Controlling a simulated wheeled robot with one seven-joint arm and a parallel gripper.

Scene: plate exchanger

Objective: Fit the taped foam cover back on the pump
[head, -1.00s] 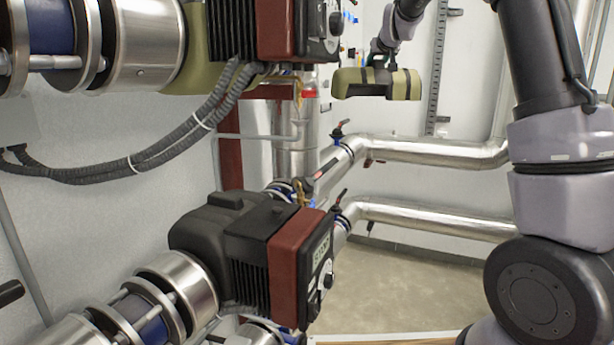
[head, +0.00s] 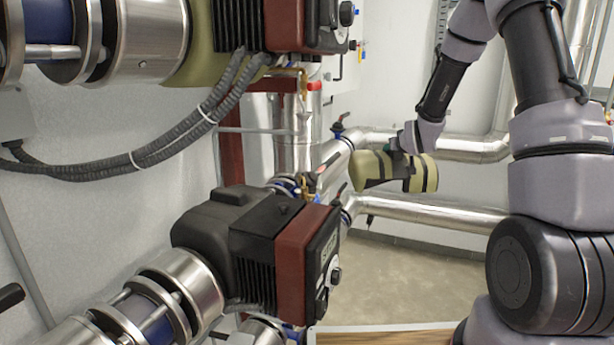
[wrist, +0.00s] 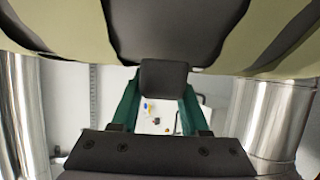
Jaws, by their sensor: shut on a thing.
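The foam cover (head: 373,168) is olive-yellow with black tape bands. It hangs in the air right of the lower pump, apart from it, and fills the top of the wrist view (wrist: 60,28). My gripper (head: 405,141) is shut on the cover at its upper side; in the wrist view its green fingers (wrist: 160,92) meet at a dark block against the cover. The lower pump (head: 255,235) has a bare black body and a red and black front. The upper pump (head: 285,25) has an olive-yellow cover (head: 196,55) behind its motor.
Silver pipes (head: 430,212) run behind the cover and to the right. Dark corrugated cables (head: 90,180) hang at the left. Valve handles (head: 338,118) stick out near the pipe bend. A wooden surface (head: 385,337) lies at the bottom. Open space lies between pump and arm.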

